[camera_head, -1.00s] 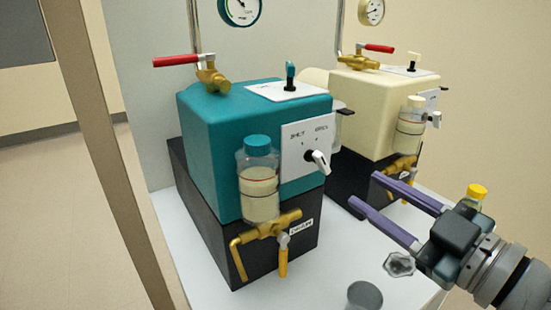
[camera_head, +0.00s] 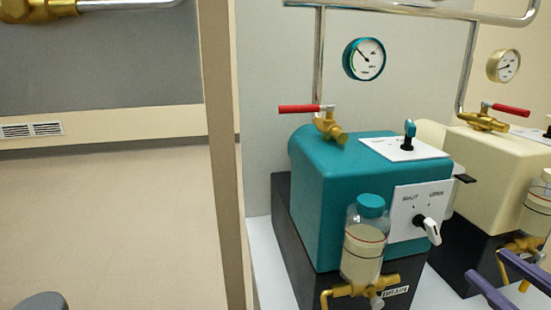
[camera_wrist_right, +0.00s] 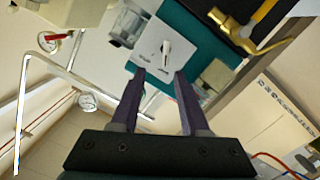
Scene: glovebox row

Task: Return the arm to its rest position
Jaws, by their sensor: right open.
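My right gripper (camera_head: 485,262) shows at the lower right of the head view, cut off by the frame edge. Its two purple fingers are apart with nothing between them. They appear in front of the black base of the cream unit; I cannot tell the gap. My left gripper is not in view.
A teal unit (camera_head: 345,220) with a bottle (camera_head: 363,250), brass valves and a shut/open knob (camera_head: 428,229) stands mid-view. A cream unit (camera_head: 490,165) stands to its right. A brown post (camera_head: 220,150) rises left of them. Open floor (camera_head: 100,220) lies at left.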

